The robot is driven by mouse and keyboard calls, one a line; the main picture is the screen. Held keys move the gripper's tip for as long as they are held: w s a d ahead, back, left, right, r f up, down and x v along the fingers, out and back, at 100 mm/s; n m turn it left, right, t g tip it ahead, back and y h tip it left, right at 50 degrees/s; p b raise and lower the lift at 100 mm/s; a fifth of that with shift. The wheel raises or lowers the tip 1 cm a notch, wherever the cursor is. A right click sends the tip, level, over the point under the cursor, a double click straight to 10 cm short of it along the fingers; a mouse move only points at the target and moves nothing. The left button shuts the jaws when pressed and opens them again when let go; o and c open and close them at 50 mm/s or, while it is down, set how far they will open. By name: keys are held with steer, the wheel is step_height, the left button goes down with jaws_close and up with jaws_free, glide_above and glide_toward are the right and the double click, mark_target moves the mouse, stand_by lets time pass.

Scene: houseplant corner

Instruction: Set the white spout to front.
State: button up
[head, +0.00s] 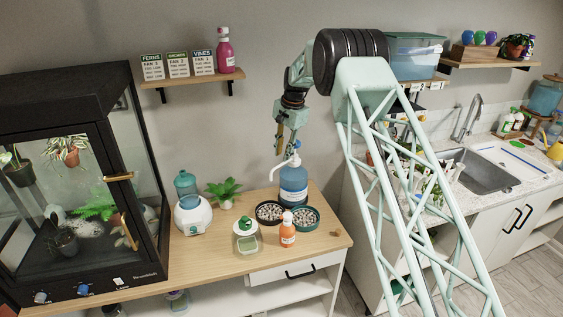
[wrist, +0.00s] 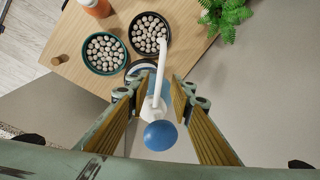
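The white spout (wrist: 161,65) sits on top of a blue pump bottle (head: 293,185) on the wooden table. In the wrist view it reaches upward from the pump head, its tip near the edge of the dark bowl. In the head view the spout (head: 280,167) points left and toward the front. A blue knob (wrist: 160,135) shows near the pump in the wrist view. My gripper (wrist: 158,97) is open, with a gold-padded finger on each side of the white pump head; contact cannot be told. In the head view my gripper (head: 286,143) is above the bottle, partly hard to make out.
A dark bowl (wrist: 165,52) and a green bowl (wrist: 85,68) of pebbles stand in front of the bottle. An orange bottle (head: 287,232), a lidded jar (head: 247,240), a fern (head: 225,190) and a white dispenser (head: 192,214) share the table. A wall shelf (head: 190,80) is left of my arm.

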mark_target(281, 164)
steer(key=shift+w+a+f, duration=0.15)
steer(key=shift+a+f, duration=0.05)
steer(key=shift+f, duration=1)
steer(key=shift+w+a+f, duration=0.1)
steer(key=shift+a+f, duration=0.1)
steer(key=shift+f, duration=0.95)
steer(key=shift+c, duration=0.7)
jaws_close()
